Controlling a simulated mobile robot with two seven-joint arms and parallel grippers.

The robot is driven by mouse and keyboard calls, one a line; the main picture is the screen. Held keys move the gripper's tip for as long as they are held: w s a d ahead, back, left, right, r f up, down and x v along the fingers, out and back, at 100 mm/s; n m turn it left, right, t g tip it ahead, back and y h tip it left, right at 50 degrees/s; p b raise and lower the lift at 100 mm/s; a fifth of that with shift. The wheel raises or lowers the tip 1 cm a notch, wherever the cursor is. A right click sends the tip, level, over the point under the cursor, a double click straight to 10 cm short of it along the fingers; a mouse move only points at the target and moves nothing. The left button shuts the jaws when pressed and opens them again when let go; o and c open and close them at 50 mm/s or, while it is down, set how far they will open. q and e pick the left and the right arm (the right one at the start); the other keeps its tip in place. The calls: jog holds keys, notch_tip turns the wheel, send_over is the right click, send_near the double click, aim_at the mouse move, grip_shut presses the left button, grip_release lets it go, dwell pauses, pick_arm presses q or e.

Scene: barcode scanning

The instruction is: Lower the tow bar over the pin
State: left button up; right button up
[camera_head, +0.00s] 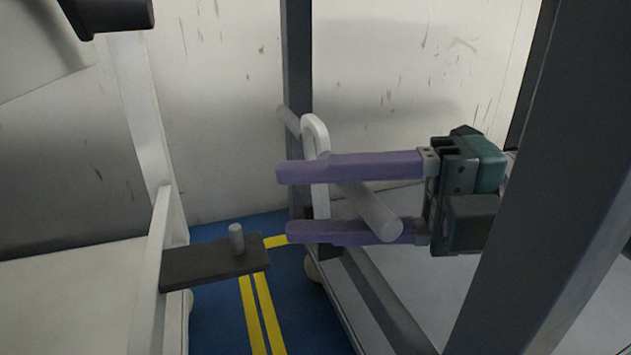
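The pin (237,239) is a short grey peg, upright on a dark plate (200,266) that sticks out from the white frame at left. The tow bar (318,135) appears to be the upright white loop right of the pin, apart from it. A thick grey rod (372,211) crosses near it. My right gripper (283,202) reaches in from the right with two purple fingers. The rod passes under the upper finger and over the lower one. Whether the fingers press on it cannot be told.
A dark post (297,55) stands behind the loop. A large grey post (545,170) crosses the right side close to the camera. The blue floor (215,310) with yellow lines (258,310) shows between the frames. A scuffed pale wall (410,70) closes the back.

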jog(key=shift+w, duration=0.1)
grip_shut()
jog(key=shift+r, duration=0.1)
dwell(1.1)
